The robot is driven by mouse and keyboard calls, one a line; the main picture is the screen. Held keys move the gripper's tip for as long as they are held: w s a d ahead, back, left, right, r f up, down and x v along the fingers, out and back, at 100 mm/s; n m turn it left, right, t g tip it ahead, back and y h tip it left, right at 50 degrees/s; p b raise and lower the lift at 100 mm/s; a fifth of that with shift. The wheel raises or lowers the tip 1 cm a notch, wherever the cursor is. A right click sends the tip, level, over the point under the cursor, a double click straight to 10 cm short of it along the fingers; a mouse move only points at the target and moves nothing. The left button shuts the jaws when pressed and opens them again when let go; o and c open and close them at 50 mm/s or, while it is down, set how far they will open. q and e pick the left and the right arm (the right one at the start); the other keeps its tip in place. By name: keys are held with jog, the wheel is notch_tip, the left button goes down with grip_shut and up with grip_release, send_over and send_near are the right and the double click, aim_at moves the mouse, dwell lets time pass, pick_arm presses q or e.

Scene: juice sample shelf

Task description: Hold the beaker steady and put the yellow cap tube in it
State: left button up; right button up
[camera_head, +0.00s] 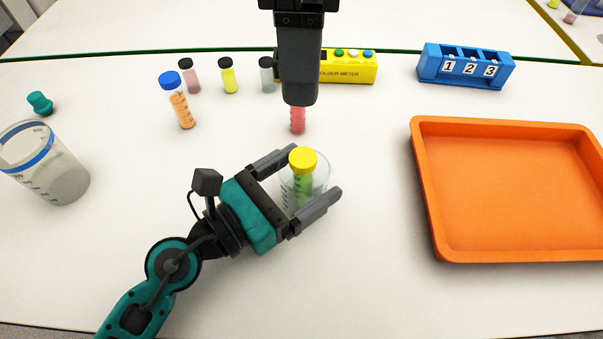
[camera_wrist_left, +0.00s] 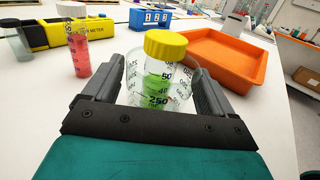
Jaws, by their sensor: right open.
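The yellow cap tube (camera_head: 303,181), with green liquid, stands nearly upright inside the small clear beaker (camera_head: 287,192). In the left wrist view the tube (camera_wrist_left: 163,75) shows behind the beaker's printed wall (camera_wrist_left: 133,92). My left gripper (camera_head: 305,175) has one finger on each side of the beaker and is shut on it; the beaker stands on the table. My right gripper (camera_head: 300,85) is above and behind the beaker, apart from the yellow cap tube. It is open, though its fingers overlap in the head view.
A red tube (camera_head: 298,121) stands behind the beaker, partly hidden by my right gripper. An orange tray (camera_head: 428,190) lies right. A blue-capped tube (camera_head: 180,108), several small bottles and a yellow colour meter (camera_head: 350,70) are behind. A large beaker (camera_head: 62,180) stands left.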

pick_arm(q)
jog(key=shift+o, duration=1.1)
jog(key=v, duration=1.2)
